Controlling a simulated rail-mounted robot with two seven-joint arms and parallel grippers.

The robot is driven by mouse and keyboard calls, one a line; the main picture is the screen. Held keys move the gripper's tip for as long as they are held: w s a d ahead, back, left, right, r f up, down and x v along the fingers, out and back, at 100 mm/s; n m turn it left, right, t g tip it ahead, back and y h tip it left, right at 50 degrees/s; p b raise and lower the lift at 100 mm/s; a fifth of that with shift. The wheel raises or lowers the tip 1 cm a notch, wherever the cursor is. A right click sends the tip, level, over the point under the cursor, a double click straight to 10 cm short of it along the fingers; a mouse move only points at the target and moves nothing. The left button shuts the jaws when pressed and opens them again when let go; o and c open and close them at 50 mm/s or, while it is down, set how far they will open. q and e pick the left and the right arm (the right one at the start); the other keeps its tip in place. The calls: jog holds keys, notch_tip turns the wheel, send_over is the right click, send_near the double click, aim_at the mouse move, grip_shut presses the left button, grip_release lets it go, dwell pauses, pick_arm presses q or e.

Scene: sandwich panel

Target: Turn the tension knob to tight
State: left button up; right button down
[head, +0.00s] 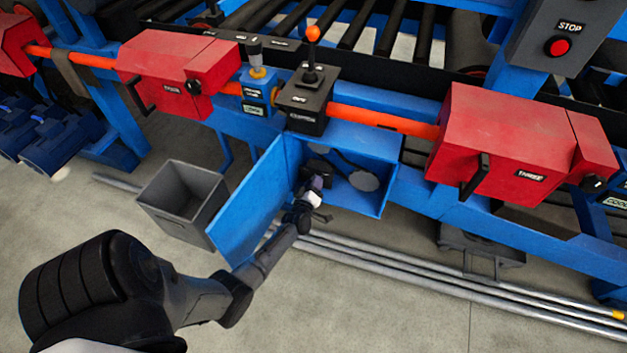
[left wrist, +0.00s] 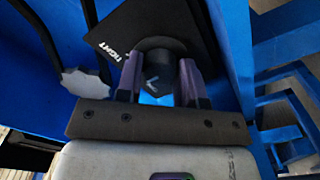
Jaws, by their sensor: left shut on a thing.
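The tension knob (left wrist: 157,70) is a dark round knob with a pale pointer mark, in front of a black plate (left wrist: 117,38) lettered TIGHT. My left gripper (left wrist: 160,80) has its purple fingers on either side of the knob and is shut on it. In the head view my left gripper (head: 316,184) reaches into an open blue box (head: 372,203) under the conveyor. There the gripper hides most of the knob. The pointer's exact setting is hard to read. My right gripper is in neither view.
The blue box door (head: 247,205) hangs open left of my forearm. A grey bin (head: 183,200) stands beside it. A round grey disc (head: 363,181) is inside the box. Metal pipes (head: 430,275) lie on the floor. A lever box (head: 307,103) and red housing (head: 510,135) are above.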

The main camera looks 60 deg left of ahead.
pick_arm(q)
jog(key=m+p, duration=0.2)
jog(key=m, duration=0.2)
jog(key=shift+r+m, duration=0.1)
jog(key=shift+m, duration=0.2)
jog(key=shift+m+p, duration=0.8)
jog(key=shift+m, duration=1.5)
jog(key=o, duration=0.9)
jog(key=shift+o, duration=0.2)
